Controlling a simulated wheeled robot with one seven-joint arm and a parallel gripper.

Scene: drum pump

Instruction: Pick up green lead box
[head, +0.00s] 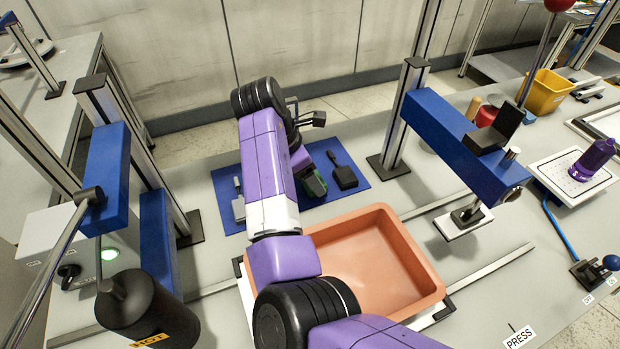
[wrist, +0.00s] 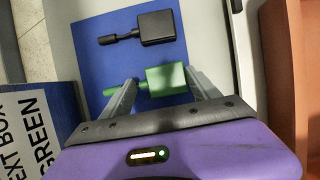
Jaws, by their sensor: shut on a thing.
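The green lead box (wrist: 165,80) lies on the blue mat (wrist: 85,45), with a thinner green lead end (wrist: 110,91) on its left. My gripper (wrist: 152,88) has its two fingers on either side of the green piece and is shut on it. In the head view the green lead box (head: 315,184) shows only partly beside my arm, on the blue mat (head: 222,185). My gripper in the head view is mostly hidden by my purple arm.
A black lead box (head: 344,177) lies right of the green one, also in the wrist view (wrist: 156,27). A grey one (head: 239,207) lies left. An orange tray (head: 425,270) stands in front. Blue-armed posts (head: 465,140) rise on both sides.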

